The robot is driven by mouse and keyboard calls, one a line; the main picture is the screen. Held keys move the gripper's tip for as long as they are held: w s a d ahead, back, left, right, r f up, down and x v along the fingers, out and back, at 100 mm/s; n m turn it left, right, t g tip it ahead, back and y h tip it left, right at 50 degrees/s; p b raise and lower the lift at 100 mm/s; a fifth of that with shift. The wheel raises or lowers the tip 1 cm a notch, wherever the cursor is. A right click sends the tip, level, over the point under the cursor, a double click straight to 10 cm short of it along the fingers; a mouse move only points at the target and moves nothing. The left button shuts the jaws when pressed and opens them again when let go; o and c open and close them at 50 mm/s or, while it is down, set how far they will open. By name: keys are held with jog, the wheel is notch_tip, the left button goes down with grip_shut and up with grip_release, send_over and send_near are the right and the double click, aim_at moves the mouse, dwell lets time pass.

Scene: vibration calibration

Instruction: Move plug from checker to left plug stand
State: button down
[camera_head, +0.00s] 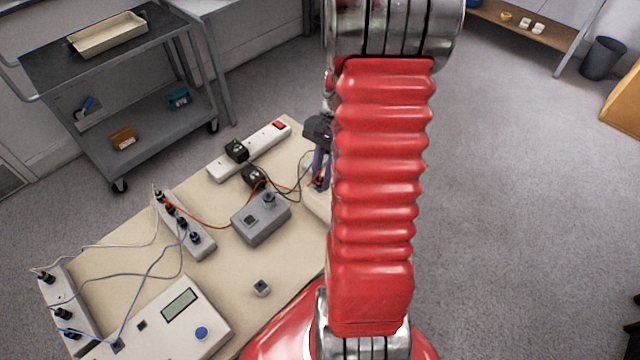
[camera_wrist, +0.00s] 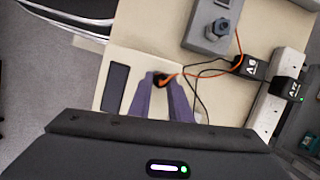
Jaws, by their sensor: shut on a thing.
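My gripper (camera_head: 319,182) has purple fingers and is partly hidden behind my red arm in the head view. In the wrist view my gripper (camera_wrist: 160,84) is shut on a small black plug (camera_wrist: 160,77) with an orange cable. The plug is beside a cream box with a dark panel (camera_wrist: 116,87), which may be the checker. I cannot tell whether the plug touches it. Two grey plug stands hold several black plugs: one (camera_head: 205,245) at the table's middle left, the other (camera_head: 83,338) at the lower left.
A grey box with a knob (camera_head: 262,229), a white power strip (camera_head: 219,172) with black adapters, and a white meter box (camera_head: 205,312) share the cream table (camera_head: 232,272). Loose cables cross it. A small grey knob piece (camera_head: 261,287) stands near the front edge. A cart (camera_head: 60,60) stands behind left.

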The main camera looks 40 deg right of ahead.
aim_at(318, 182)
jog(key=shift+n, duration=0.3)
jog(key=shift+w+n+g, duration=0.1)
jog(key=shift+n+g, duration=0.2)
jog(key=shift+n, duration=0.6)
jog(key=shift+r, duration=0.85)
dwell(1.5)
jog(key=shift+r, duration=1.65)
